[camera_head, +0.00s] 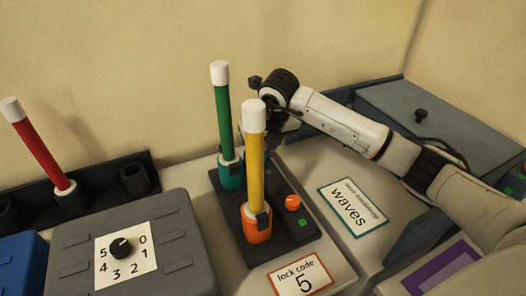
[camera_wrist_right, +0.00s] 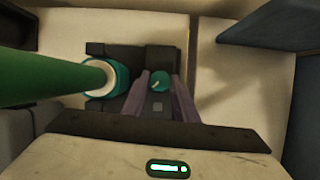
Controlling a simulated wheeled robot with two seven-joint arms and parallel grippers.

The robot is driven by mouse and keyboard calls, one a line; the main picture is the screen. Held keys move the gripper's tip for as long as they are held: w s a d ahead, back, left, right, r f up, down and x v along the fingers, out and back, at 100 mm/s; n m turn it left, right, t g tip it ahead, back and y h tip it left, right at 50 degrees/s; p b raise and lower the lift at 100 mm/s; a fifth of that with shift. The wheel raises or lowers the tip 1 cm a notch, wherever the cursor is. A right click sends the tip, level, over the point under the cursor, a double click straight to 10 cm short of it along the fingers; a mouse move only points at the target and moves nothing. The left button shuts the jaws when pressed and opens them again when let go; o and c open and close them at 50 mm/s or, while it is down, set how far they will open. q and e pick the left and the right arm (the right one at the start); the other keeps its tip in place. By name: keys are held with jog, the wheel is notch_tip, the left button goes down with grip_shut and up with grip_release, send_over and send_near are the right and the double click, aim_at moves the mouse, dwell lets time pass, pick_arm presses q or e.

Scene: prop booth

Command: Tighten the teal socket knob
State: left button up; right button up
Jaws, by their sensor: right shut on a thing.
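The teal knob (camera_wrist_right: 160,80) sits on a dark base (camera_wrist_right: 108,50) beside the teal socket (camera_wrist_right: 119,75), which holds a green rod (camera_wrist_right: 50,75). My right gripper (camera_wrist_right: 160,84) is over the base with its two fingers on either side of the knob, shut on it. In the head view the green rod (camera_head: 222,115) stands in the teal socket (camera_head: 230,174), with my right gripper (camera_head: 270,150) just to its right. The knob is hidden there behind my gripper and the yellow rod (camera_head: 256,165). My left gripper is not in view.
The yellow rod stands in an orange socket (camera_head: 257,228), beside an orange knob (camera_head: 293,202) and a lit green square (camera_head: 303,223). A "waves" card (camera_head: 352,207) lies to the right. A dial box (camera_head: 180,240) and a red rod (camera_head: 40,150) stand at left.

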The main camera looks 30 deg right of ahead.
jog(key=shift+m+h+b, duration=0.3)
jog(key=shift+m+h, duration=0.2)
jog(key=shift+m, duration=0.7)
jog(key=shift+g, duration=0.3)
jog(key=o, duration=1)
jog(key=b+v, duration=0.1)
jog(key=v, duration=0.9)
jog(key=shift+s+a+r, duration=0.1)
jog(key=shift+r, duration=0.05)
